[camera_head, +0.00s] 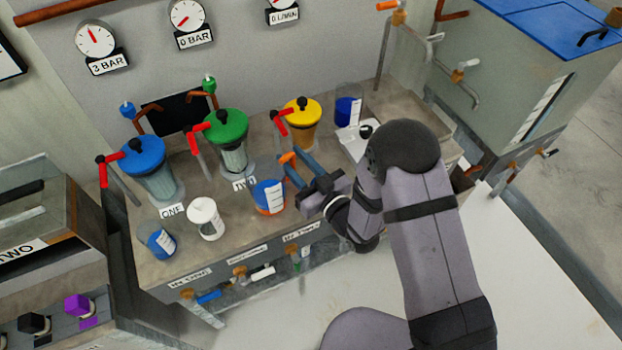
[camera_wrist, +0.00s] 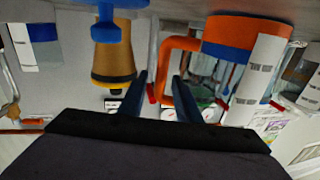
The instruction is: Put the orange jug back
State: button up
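The orange jug (camera_head: 270,198) stands upright near the bench's front edge in the head view, with blue contents, a white label and an orange lower part. In the wrist view the jug (camera_wrist: 243,38) is large at upper right and appears upside down. Its orange handle (camera_wrist: 166,75) shows between my two fingers in the picture. My gripper (camera_wrist: 161,82) has its dark blue fingers apart. In the head view my gripper (camera_head: 289,161) reaches in just right of and behind the jug. I cannot tell whether the fingers touch the handle.
Blue (camera_head: 148,165), green (camera_head: 228,140) and yellow (camera_head: 301,122) lidded vessels with red-handled pipes stand behind. A white jug (camera_head: 206,220) and a blue jug (camera_head: 161,242) stand to the left. Another blue-filled jug (camera_head: 347,111) stands at the back right beside a white tray (camera_head: 356,143).

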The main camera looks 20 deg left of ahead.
jog(key=b+v, duration=0.1)
jog(key=v, duration=0.6)
jog(key=shift+s+d+b, duration=0.25)
jog(key=shift+d+b, duration=0.1)
jog(key=shift+w, duration=0.15)
jog(key=shift+w+d+h, duration=0.15)
jog(key=shift+w+h, duration=0.15)
jog(key=w+d+h, duration=0.2)
jog(key=w+d+f+m+h+p, duration=0.1)
jog(key=w+d+h, duration=0.1)
jog(key=d, duration=0.1)
jog(key=w+d+f+m+h, duration=0.1)
jog(key=w+d+h, duration=0.1)
jog(key=d, duration=0.1)
jog(key=shift+f+p, duration=0.1)
jog(key=shift+p, duration=0.2)
jog(key=s+d+m+g+h+p, duration=0.1)
jog(key=d+m+g+h, duration=0.15)
jog(key=d+h, duration=0.65)
jog(key=s+d+r+m+g+p, duration=0.1)
jog(key=s+d+r+m+g, duration=0.2)
jog(key=s+d, duration=0.3)
jog(key=s+d+r+m+g+p, duration=0.1)
jog(key=s+d+r+m+g, duration=0.2)
jog(key=s+d, duration=0.4)
jog(key=s+g, duration=0.1)
jog(key=s, duration=0.4)
jog(key=shift+d+y, duration=0.25)
jog(key=shift+y, duration=0.05)
